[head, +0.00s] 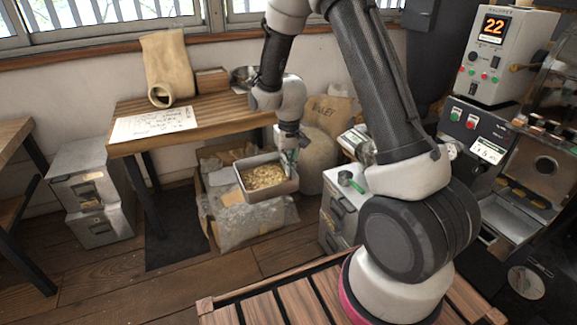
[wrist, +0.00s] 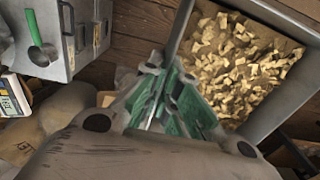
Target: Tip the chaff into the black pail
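A grey metal tray (head: 270,194) holds pale flaky chaff (head: 264,177). It is roughly level, above an open cardboard box with a grey plastic liner. My gripper (head: 289,160) is at the tray's back right wall, pointing down. In the wrist view, my gripper's green-padded fingers (wrist: 168,100) close at the near corner of the tray (wrist: 181,32), with the chaff (wrist: 235,65) to their right. The fingers appear shut on the tray wall; the contact itself is partly hidden. I cannot make out a black pail in either view.
The lined cardboard box (head: 225,222) stands on the wooden floor beside a dark mat (head: 182,240). A wooden table (head: 195,127) is behind it, a sack (head: 320,150) at its right. A grey cabinet (head: 338,215) with a green scoop (head: 352,182) stands nearer my arm. The roaster (head: 500,60) is at right.

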